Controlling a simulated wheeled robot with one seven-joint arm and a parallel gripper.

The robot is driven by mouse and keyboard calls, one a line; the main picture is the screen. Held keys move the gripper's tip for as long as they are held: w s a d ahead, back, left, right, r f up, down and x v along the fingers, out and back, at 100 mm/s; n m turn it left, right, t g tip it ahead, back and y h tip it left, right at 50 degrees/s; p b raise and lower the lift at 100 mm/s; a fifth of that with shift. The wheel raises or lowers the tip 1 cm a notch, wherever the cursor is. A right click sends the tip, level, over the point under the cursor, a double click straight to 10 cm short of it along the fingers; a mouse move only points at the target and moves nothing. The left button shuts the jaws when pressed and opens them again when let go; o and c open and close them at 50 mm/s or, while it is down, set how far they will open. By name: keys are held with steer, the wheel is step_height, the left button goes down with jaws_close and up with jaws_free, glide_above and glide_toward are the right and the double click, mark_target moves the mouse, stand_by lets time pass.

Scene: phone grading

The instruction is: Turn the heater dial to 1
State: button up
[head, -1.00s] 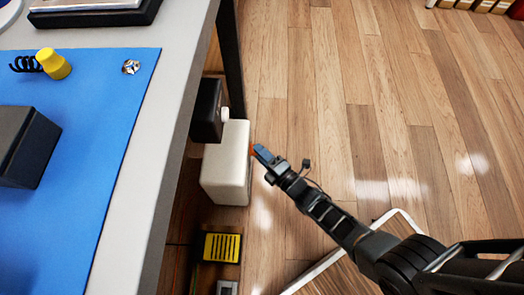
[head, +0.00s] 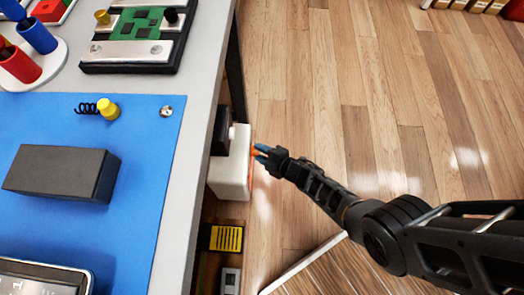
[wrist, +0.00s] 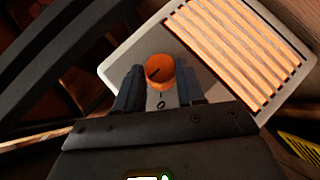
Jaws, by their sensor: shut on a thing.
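The heater is a pale box (head: 228,176) under the table's right edge, and its front panel shows in the wrist view (wrist: 116,69). Its dial is a round orange knob (wrist: 160,67) with a short dark pointer line slanting across it, toward the lower left or upper right. A "0" mark is printed on the panel just below the dial. No "1" can be read. My gripper (wrist: 159,86) has one finger on each side of the dial and is shut on it. In the head view my gripper (head: 262,152) is at the heater's right side, mostly hiding the dial.
The heater's orange-lit slatted grille (wrist: 238,50) lies right of the dial. The table (head: 185,205) with a blue mat overhangs the heater's left side. A yellow-and-black striped item (head: 226,238) is near the heater. The wooden floor (head: 330,100) to the right is clear.

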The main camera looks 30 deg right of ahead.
steer(key=shift+s+f, duration=0.1)
steer(key=o, duration=1)
steer(key=p+v, duration=0.4)
steer(key=v, duration=0.3)
steer(key=shift+s+d+r+p, duration=0.15)
steer(key=shift+s+r+p, duration=0.15)
